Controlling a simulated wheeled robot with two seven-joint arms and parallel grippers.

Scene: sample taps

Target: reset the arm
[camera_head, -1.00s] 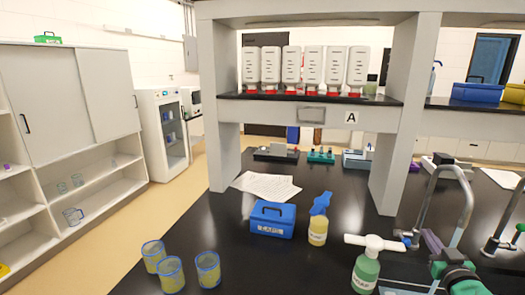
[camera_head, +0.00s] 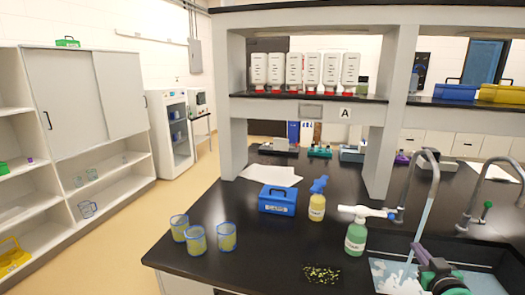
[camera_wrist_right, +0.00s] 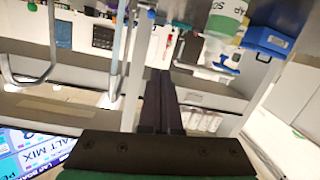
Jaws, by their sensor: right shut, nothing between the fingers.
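My right gripper (camera_head: 421,254) shows at the lower right of the head view, over the sink (camera_head: 478,256). In the right wrist view its dark fingers (camera_wrist_right: 160,100) are together with nothing between them. My left gripper is not in view. The near tap (camera_head: 428,156) arches over the sink behind the right gripper. A pale blue stream (camera_head: 417,225) shows below its spout.
A green pump bottle (camera_head: 355,238), a yellow bottle with blue top (camera_head: 317,207) and a blue box (camera_head: 277,200) stand left of the sink. Several beakers (camera_head: 196,239) stand near the bench's left edge. A speckled dark patch (camera_head: 321,274) lies in front. A second tap (camera_head: 484,200) is at right.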

